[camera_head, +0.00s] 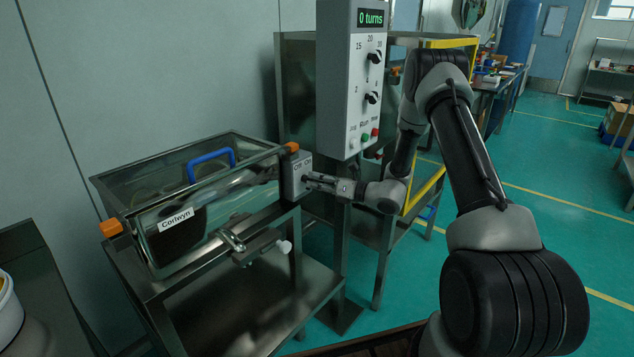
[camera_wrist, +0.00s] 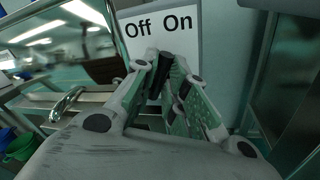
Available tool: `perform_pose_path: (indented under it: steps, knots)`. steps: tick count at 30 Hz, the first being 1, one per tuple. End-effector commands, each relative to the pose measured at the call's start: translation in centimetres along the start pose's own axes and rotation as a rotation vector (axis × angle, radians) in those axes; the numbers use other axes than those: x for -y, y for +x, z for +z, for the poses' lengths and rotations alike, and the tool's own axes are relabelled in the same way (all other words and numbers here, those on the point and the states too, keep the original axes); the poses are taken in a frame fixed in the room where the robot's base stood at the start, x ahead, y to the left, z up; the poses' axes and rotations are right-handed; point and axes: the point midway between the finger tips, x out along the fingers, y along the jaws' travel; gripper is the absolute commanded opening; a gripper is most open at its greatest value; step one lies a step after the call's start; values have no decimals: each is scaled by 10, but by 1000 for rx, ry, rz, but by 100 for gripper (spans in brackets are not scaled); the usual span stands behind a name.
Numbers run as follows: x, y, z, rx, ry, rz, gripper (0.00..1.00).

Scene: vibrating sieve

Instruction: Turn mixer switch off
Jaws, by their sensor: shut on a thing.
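The mixer switch box (camera_head: 296,178) is a small grey box on the right end of the metal-and-glass mixer (camera_head: 165,232), which has a "Corlwyn" label. In the wrist view the switch plate (camera_wrist: 185,42) fills the upper middle, with "Off" at left and "On" at right. My gripper (camera_head: 308,181) reaches the box from the right. In the wrist view my gripper (camera_wrist: 167,62) is shut on the dark switch knob (camera_wrist: 164,68) below the labels. The fingers hide most of the knob, so I cannot tell which way it points.
A grey control panel (camera_head: 354,125) with "0 turns", knobs and buttons stands just behind my gripper. A blue handle (camera_head: 211,160) tops the mixer, and a metal clamp (camera_head: 232,240) sits on its front. The green floor (camera_head: 540,200) at right is open.

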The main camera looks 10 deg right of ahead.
Motion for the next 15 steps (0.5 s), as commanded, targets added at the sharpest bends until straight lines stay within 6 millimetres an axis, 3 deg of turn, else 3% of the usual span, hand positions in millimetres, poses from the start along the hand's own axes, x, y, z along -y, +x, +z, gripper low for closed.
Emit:
perform_pose_path:
  steps: [15]
  knots:
    - [-4,0,1,-77,-380,-43,0]
